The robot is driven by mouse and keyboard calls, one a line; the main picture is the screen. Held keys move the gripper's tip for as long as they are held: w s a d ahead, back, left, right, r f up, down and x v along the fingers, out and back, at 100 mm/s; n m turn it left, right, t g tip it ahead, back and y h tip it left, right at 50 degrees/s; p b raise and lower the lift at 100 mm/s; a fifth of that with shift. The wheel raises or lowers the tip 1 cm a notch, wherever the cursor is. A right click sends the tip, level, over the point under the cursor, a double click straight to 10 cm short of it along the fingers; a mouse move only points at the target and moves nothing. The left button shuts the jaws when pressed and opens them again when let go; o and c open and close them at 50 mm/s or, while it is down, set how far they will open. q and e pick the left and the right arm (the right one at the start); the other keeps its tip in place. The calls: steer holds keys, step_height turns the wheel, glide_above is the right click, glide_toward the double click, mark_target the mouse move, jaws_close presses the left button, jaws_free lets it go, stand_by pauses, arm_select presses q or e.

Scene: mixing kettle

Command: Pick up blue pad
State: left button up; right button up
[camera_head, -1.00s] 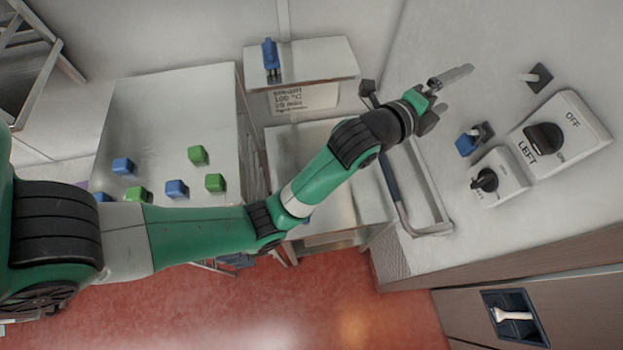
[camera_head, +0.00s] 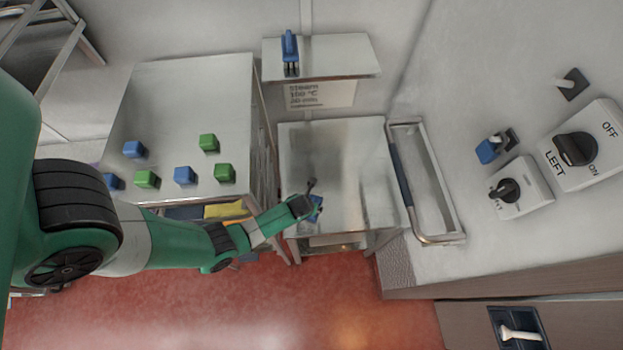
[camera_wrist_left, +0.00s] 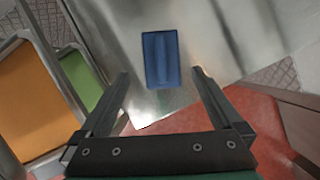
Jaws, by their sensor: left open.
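The blue pad (camera_wrist_left: 160,60) is a small dark blue rectangle on the metal table in the left wrist view. It also shows in the head view (camera_head: 317,210), partly hidden behind my left gripper (camera_head: 311,192), near the table's front edge. In the left wrist view my left gripper (camera_wrist_left: 161,73) is open and empty. Its two fingers stand apart on either side of the pad's lower part, and the pad reaches beyond the tips. I cannot tell how high the fingers are above it. My right gripper is not in view.
The small metal table (camera_head: 330,150) is otherwise mostly clear. A left table (camera_head: 190,95) carries several blue and green blocks. A shelf (camera_head: 335,58) holds a blue-handled item (camera_head: 290,50). A counter with a rail (camera_head: 430,185) and switch boxes (camera_head: 575,148) stands at right.

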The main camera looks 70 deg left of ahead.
arm_select(q)
steer(key=b+x, duration=0.2)
steer(key=x, duration=0.2)
steer(key=shift+d, duration=0.1)
steer(key=shift+r, duration=0.1)
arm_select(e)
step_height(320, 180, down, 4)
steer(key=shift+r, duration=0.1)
arm_select(q)
steer(key=shift+f+b, duration=0.4)
steer(key=shift+b, duration=0.15)
steer(key=b+x, duration=0.2)
steer(key=x, duration=0.2)
steer(key=shift+s+d+f+b, duration=0.1)
steer(key=shift+d+b, duration=0.05)
steer(key=shift+b, duration=0.15)
steer(key=shift+f, duration=0.15)
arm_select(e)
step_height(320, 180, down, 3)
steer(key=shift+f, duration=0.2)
arm_select(q)
steer(key=c, duration=1.2)
